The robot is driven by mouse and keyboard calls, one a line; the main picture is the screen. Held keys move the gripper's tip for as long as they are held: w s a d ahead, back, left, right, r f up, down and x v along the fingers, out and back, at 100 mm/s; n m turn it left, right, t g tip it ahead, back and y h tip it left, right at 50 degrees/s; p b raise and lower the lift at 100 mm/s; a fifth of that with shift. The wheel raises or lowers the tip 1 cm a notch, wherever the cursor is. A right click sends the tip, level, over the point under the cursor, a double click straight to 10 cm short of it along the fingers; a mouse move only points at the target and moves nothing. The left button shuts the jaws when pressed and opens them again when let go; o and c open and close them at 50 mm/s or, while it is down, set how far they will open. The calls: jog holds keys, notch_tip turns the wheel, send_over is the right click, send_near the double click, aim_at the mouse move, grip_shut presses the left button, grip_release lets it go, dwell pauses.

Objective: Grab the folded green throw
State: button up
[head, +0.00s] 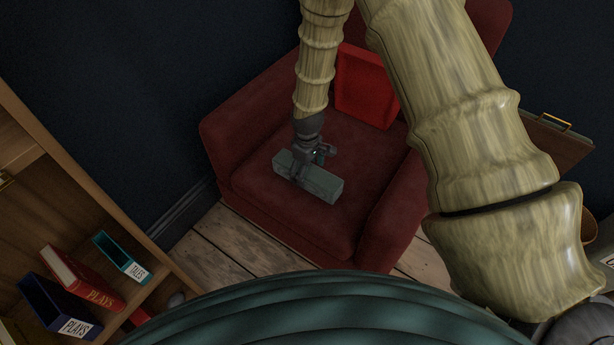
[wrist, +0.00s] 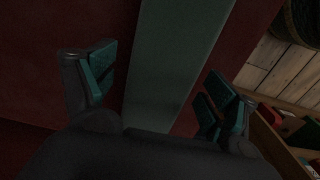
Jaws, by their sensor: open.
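The folded green throw (head: 325,184) is a grey-green oblong block lying on the seat of a dark red armchair (head: 255,185). My gripper (head: 300,177) is over the throw, toward its left half in the head view. In the wrist view the throw (wrist: 178,55) runs as a long band between the two teal-padded fingers of my gripper (wrist: 160,95). The fingers are open, one on each side of the throw, with gaps showing beside it. I cannot tell how far down its sides the fingertips reach.
A bright red cushion (head: 365,86) leans against the chair's back. The chair's armrests flank the seat. A wooden bookshelf (head: 95,205) stands at left, with a red book (head: 82,278) and other books. Bare floorboards (head: 215,245) show in front of the chair.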

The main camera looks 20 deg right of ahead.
jog(key=shift+f, duration=0.8)
jog(key=c, duration=1.3)
